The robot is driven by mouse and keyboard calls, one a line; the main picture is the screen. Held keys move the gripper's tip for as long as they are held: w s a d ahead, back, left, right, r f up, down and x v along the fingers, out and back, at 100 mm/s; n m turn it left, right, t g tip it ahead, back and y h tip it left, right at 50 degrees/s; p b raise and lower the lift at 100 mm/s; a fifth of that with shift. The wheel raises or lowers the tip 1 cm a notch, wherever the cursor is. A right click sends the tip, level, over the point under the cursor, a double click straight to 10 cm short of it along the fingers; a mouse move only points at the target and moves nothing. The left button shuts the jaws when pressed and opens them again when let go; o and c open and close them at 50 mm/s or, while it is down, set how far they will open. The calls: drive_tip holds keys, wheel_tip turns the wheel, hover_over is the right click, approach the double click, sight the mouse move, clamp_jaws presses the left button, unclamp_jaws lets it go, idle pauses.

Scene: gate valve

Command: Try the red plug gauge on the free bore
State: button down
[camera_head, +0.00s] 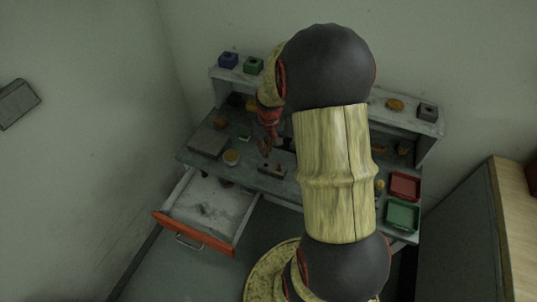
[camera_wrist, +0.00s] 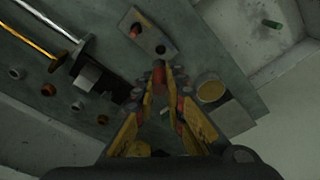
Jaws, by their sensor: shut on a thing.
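My gripper (camera_wrist: 162,84) is shut on a small reddish piece, the red plug gauge (camera_wrist: 158,67), held between its fingertips. In the wrist view the grey gauge block (camera_wrist: 148,36) lies just beyond the fingertips. One bore holds a reddish plug (camera_wrist: 135,30); the other, the free bore (camera_wrist: 160,49), is dark and open, close ahead of the held gauge. I cannot tell the gap between them. In the head view my gripper (camera_head: 265,147) points down above the block (camera_head: 272,171); the held gauge is too small to make out there.
An open drawer (camera_head: 208,207) with an orange front juts out at the left; a green piece (camera_wrist: 271,24) lies in it. A round yellow-topped pot (camera_wrist: 210,88) stands near my gripper. Red (camera_head: 405,185) and green (camera_head: 403,215) trays sit at the right. Metal rods (camera_wrist: 62,62) lie on the bench.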

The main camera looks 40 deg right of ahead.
sight(266, 157)
drive_tip(key=shift+a+f, duration=0.2)
drive_tip(key=shift+f, duration=0.1)
drive_tip(key=shift+d+f+b, duration=0.15)
drive_tip(key=shift+f+b, duration=0.45)
drive_tip(key=shift+b, duration=0.05)
drive_tip(key=shift+f+b, duration=1.15)
drive_tip(key=shift+f, duration=0.65)
drive_tip(key=shift+f, duration=0.25)
drive_tip(key=shift+r, duration=0.15)
idle(0.9)
drive_tip(key=shift+r+p, duration=1.95)
drive_tip(key=shift+r, duration=0.95)
drive_tip(key=shift+s+f, duration=0.1)
